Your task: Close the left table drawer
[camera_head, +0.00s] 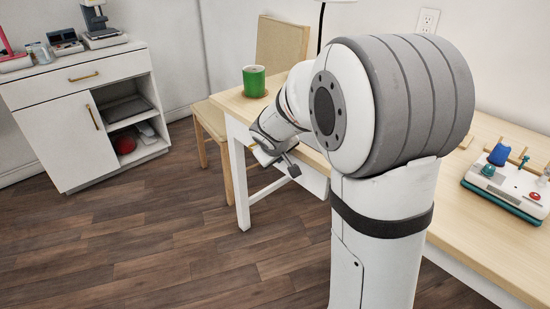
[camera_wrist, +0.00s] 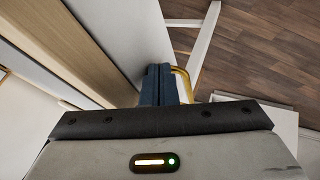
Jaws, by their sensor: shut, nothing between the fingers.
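The white table (camera_head: 237,150) with a pale wood top stands at the right. Its left drawer (camera_head: 314,181) shows as a white panel under the tabletop edge, partly hidden behind my arm and gripper; how far it stands out is hard to tell. My gripper (camera_head: 291,168) is at table-edge height, in front of the drawer. In the wrist view, my dark fingers (camera_wrist: 158,84) are shut together and hold nothing. The drawer's gold handle (camera_wrist: 182,84) is just right of the fingers; I cannot tell whether they touch it.
A green mug (camera_head: 254,82) stands at the tabletop's left end. A wooden chair (camera_head: 281,45) is behind it. A control box (camera_head: 508,185) sits on the table at right. A white cabinet (camera_head: 65,133) stands at far left. The wood floor (camera_head: 150,240) between is clear.

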